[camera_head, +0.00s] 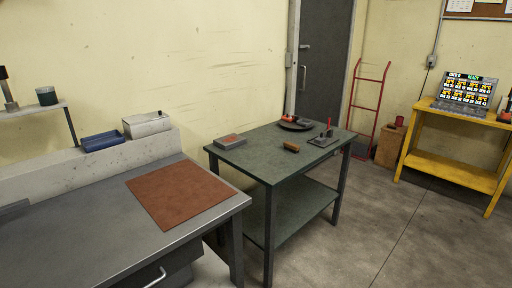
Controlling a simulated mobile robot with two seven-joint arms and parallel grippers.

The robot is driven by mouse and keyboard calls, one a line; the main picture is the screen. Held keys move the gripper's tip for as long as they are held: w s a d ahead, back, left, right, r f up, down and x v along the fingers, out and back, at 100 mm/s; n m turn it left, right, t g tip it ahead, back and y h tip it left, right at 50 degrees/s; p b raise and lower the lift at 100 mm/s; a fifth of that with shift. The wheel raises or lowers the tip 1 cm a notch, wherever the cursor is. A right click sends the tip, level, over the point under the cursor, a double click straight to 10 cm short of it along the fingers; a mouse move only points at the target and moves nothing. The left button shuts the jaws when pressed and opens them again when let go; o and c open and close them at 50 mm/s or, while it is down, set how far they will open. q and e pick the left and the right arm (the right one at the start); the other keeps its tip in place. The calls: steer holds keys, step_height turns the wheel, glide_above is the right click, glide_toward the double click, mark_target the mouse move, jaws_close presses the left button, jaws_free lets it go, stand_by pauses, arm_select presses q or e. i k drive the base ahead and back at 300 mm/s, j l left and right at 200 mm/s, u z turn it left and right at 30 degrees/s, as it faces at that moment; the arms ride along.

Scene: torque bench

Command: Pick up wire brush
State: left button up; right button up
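A small brown block-like object (291,147), which looks like the wire brush, lies near the middle of the green-grey table (262,158). It is small in the picture, so I cannot make out its bristles. Nothing is touching it from above. Neither of my grippers is in the head view.
On the table are a grey box with a reddish top (229,142), a dark round tray (295,125) with red items, and a grey plate with a red upright piece (326,138). A grey workbench (90,235) with a brown mat (178,193) stands left. Open floor lies right.

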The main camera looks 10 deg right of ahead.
mark_target(291, 146)
steer(key=i+l+u, duration=0.2)
steer(key=u, duration=0.2)
steer(key=i+l+u, duration=0.15)
steer(key=l+u, duration=0.3)
steer(key=i+l+u, duration=0.15)
steer(key=l, duration=0.25)
steer(key=l+u, duration=0.15)
steer(key=l, duration=0.2)
steer(key=i+l+u, duration=0.1)
steer(key=l, duration=0.5)
steer(key=i+l, duration=0.1)
steer(key=l, duration=0.45)
steer(key=i+l+u, duration=0.15)
steer(key=l, duration=0.45)
